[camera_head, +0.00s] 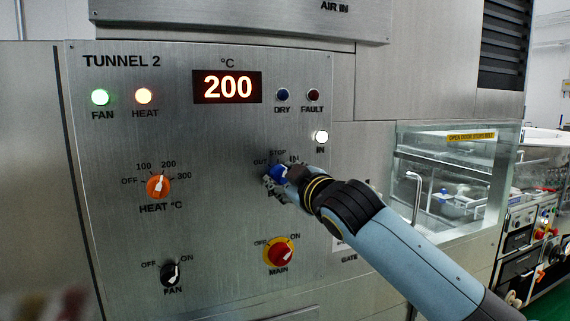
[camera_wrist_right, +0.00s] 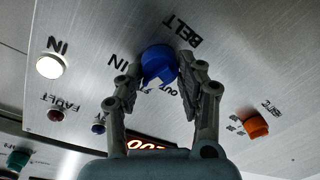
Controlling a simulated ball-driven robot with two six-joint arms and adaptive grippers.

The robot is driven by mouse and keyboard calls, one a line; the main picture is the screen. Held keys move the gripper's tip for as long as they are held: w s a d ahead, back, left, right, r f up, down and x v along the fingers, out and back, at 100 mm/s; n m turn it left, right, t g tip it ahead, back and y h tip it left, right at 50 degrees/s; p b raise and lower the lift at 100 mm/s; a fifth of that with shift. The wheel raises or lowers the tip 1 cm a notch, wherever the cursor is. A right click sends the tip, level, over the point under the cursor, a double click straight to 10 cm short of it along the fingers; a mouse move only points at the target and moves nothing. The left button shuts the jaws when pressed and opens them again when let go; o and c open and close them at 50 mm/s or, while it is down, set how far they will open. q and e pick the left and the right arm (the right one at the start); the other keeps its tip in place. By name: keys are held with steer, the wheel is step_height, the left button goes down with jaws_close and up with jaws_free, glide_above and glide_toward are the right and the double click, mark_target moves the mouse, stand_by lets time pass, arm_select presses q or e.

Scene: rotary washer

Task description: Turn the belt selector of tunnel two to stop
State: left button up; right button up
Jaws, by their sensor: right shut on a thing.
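The belt selector (camera_head: 277,173) is a blue knob on the steel TUNNEL 2 panel (camera_head: 215,130). OUT, STOP and IN are marked around it. My right gripper (camera_head: 283,177) reaches it from the lower right and is shut on it. In the right wrist view the knob (camera_wrist_right: 158,62) sits between the two fingers of the gripper (camera_wrist_right: 157,75), below the BELT label. My left gripper is not in view.
The orange heat knob (camera_head: 158,186), the red main switch (camera_head: 280,252) and the black fan knob (camera_head: 170,272) share the panel. The display (camera_head: 228,87) reads 200. A glass-walled section (camera_head: 450,175) stands at right.

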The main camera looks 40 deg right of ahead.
steer(key=shift+a+n+p, duration=0.1)
steer(key=shift+n+p, duration=1.3)
steer(key=shift+n, duration=0.1)
steer(key=o, duration=1.1)
steer(key=shift+o, duration=0.2)
steer(key=s+a, duration=0.2)
steer(key=s, duration=0.9)
steer(key=shift+s+r, duration=0.3)
steer(key=shift+s, duration=0.1)
steer(key=shift+a, duration=0.1)
